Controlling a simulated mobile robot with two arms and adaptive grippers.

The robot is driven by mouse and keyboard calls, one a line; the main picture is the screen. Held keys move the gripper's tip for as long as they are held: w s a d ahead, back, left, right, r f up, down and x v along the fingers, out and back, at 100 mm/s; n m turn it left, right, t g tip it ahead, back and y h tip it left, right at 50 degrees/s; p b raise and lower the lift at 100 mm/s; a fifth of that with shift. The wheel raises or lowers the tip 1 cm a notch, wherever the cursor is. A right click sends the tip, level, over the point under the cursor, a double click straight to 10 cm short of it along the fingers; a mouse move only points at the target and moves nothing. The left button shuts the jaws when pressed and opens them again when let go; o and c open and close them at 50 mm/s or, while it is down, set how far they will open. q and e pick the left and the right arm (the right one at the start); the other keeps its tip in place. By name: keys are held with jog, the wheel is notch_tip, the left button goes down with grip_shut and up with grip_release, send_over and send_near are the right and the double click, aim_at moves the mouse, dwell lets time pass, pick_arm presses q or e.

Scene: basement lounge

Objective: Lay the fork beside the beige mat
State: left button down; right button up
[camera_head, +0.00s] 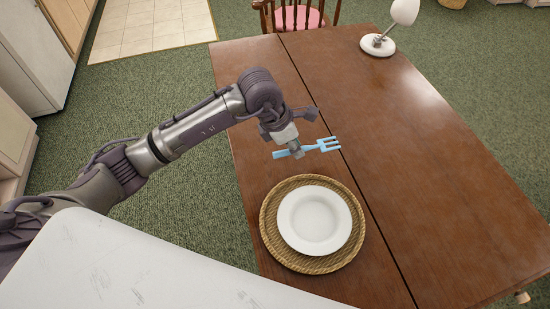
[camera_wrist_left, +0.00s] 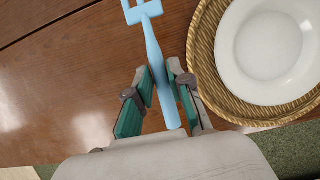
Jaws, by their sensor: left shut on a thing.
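A light blue fork (camera_head: 322,146) is held by my left gripper (camera_head: 294,149) over the wooden table. In the left wrist view the fork (camera_wrist_left: 154,52) runs between the two fingers of the gripper (camera_wrist_left: 160,88), tines pointing away. The round beige woven mat (camera_head: 270,238) lies on the table, just nearer than the fork in the head view; it also shows at the upper right of the left wrist view (camera_wrist_left: 203,75). A white plate (camera_head: 314,219) sits on the mat. How high the fork is above the table is hard to tell. My right gripper is not in view.
The brown table (camera_head: 420,170) has a dark seam along its length and is mostly clear on the right. A white lamp (camera_head: 379,43) stands at its far end. A chair (camera_head: 298,17) is behind the table. A white surface (camera_head: 130,270) fills the lower left.

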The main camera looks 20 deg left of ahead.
pick_arm(q)
jog(key=b, duration=0.1)
send_over(282, 162)
jog(key=a, duration=0.1)
jog(key=f, duration=0.3)
jog(key=shift+s+a, duration=0.1)
jog(key=shift+s, duration=0.25)
jog(key=shift+f+b, duration=1.3)
jog(key=shift+f, duration=0.6)
jog(key=shift+f, duration=0.15)
jog(key=c, duration=1.1)
grip_release()
jog(key=shift+o, duration=0.2)
